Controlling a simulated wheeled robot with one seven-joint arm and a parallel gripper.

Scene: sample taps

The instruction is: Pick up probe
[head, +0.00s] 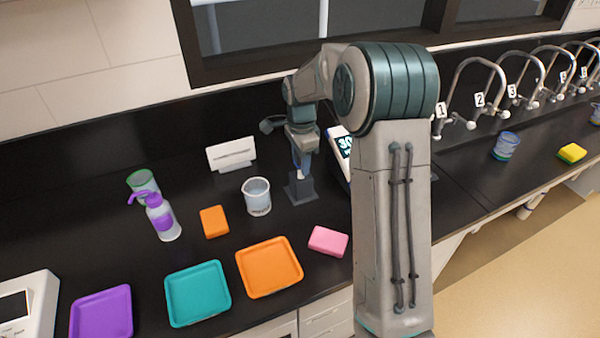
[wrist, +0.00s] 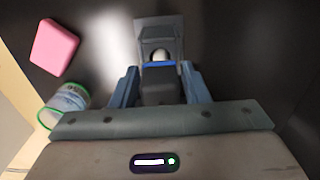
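My gripper (head: 302,165) points down just above a dark stand (head: 299,192) on the black counter, right of a clear cup. In the wrist view, my gripper (wrist: 158,68) has its two blue-grey fingers apart, one on each side of a dark block with a blue band (wrist: 158,64) and a pale tip, which looks like the probe. A grey holder (wrist: 160,34) shows just beyond it. I see no clear contact between the fingers and the block. In the head view, the probe is mostly hidden by the fingers and too small to make out.
A meter with a lit screen (head: 346,146) stands behind my arm. Close by are the clear cup (head: 257,197), a white sign (head: 231,154), a pink sponge (head: 328,241) and an orange tray (head: 269,267). Numbered taps (head: 478,90) line the right. A green-rimmed cup (wrist: 66,102) shows in the wrist view.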

